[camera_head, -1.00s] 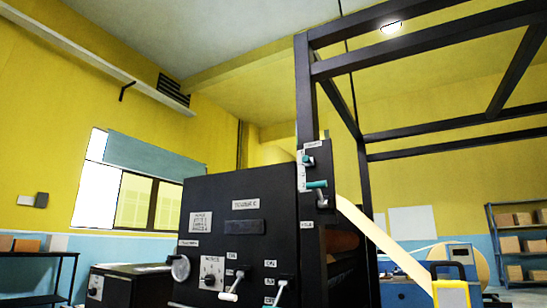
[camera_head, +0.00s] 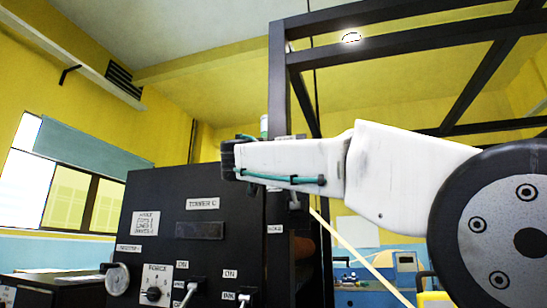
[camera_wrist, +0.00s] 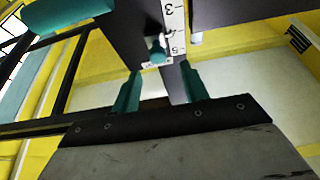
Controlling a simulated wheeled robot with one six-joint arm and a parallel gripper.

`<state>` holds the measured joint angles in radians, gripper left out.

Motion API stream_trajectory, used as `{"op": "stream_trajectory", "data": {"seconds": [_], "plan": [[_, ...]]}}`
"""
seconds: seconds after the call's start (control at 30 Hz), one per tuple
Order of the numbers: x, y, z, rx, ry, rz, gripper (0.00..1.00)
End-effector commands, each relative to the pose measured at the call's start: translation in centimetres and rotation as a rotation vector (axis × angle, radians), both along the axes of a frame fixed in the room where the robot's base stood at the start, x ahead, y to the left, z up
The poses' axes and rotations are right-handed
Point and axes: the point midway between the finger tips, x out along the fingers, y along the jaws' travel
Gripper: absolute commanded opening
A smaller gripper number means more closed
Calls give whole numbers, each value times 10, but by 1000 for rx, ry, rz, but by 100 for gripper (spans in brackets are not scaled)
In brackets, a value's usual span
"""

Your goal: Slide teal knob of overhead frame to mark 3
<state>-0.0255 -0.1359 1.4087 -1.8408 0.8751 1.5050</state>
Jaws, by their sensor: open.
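A small teal knob (camera_wrist: 157,52) shows in the wrist view beside a white scale strip (camera_wrist: 173,30) with the marks 3, 4 and 5. It sits nearest the 4 and 5 end. My gripper (camera_wrist: 160,72) is open, its two teal fingers apart on either side of the knob's line. The knob appears just beyond the fingertips; I cannot tell whether they touch it. In the head view, my gripper (camera_head: 230,158) is in front of the dark upright (camera_head: 278,90) of the overhead frame and hides the scale.
A larger teal handle (camera_wrist: 65,14) is close at the upper left of the wrist view. The black machine panel (camera_head: 155,215) with labels, a dial and levers stands left of and below my gripper. Dark beams (camera_head: 400,38) cross overhead. Open air lies under the ceiling.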

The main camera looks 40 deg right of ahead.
Motion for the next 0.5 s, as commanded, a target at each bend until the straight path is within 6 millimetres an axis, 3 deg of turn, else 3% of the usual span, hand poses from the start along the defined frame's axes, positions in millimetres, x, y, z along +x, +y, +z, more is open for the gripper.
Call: {"op": "stream_trajectory", "data": {"seconds": [0.3, 0.5], "plan": [[27, -40, 18, 0, 0, -9, 44], [38, -54, 26, 0, 0, -7, 44]]}}
